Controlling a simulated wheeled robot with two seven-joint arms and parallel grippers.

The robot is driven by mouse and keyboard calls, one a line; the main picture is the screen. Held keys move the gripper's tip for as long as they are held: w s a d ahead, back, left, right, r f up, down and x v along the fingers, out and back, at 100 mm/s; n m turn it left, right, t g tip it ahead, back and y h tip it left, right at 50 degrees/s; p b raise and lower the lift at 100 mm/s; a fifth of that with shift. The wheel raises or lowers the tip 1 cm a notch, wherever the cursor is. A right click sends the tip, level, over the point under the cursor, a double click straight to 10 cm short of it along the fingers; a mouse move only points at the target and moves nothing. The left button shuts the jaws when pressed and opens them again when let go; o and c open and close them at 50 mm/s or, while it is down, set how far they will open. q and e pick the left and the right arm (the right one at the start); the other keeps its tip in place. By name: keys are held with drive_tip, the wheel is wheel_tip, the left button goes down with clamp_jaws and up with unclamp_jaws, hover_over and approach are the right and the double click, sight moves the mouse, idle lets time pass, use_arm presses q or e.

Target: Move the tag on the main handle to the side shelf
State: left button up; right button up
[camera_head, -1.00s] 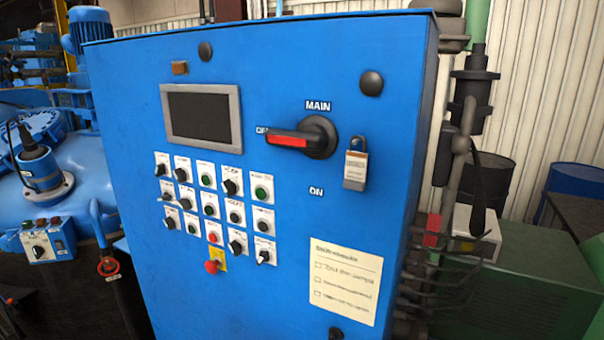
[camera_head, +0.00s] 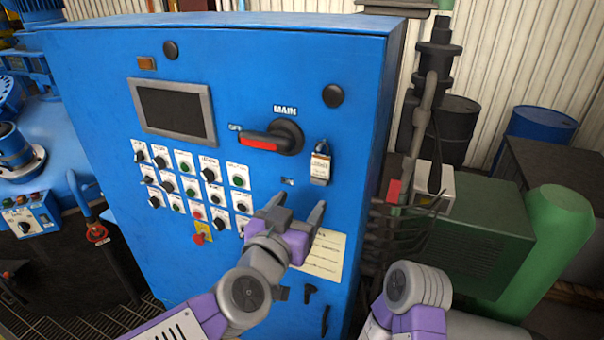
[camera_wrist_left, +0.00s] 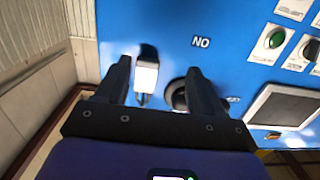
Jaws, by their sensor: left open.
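The tag (camera_head: 320,165), small and pale with a dark loop on top, hangs on the blue cabinet front just right of the main handle (camera_head: 272,137), which is black with a red grip pointing left. My left gripper (camera_head: 296,207) is open and empty in front of the panel, below the handle and tag. In the left wrist view, turned over, the tag (camera_wrist_left: 146,76) shows between the open fingers (camera_wrist_left: 159,68), near the left one. The dark handle (camera_wrist_left: 180,97) is partly hidden by the right finger. I cannot make out a side shelf. My right gripper is out of view.
Knobs and buttons (camera_head: 192,188) and a dark screen (camera_head: 172,111) cover the panel's left. A paper notice (camera_head: 326,257) is partly behind my left gripper. Pipes (camera_head: 400,235) and a white box (camera_head: 437,190) stand right of the cabinet, before a green unit (camera_head: 482,235).

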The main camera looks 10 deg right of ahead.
use_arm(q)
approach(321, 162)
drive_tip(key=w+f, duration=0.1)
drive_tip(key=f, duration=0.1)
drive_tip(key=shift+t+h, duration=0.3)
drive_tip(key=x, duration=0.8)
drive_tip(key=shift+s+d+r, duration=0.1)
drive_tip(key=shift+s+r, duration=0.05)
drive_tip(key=shift+r, duration=0.05)
drive_tip(key=c, duration=1.1)
drive_tip(key=shift+r+p, duration=0.4)
drive_tip(key=shift+p, duration=0.15)
drive_tip(key=shift+s, duration=0.15)
drive_tip(key=shift+p+v, duration=0.4)
drive_tip(key=shift+v, duration=2.3)
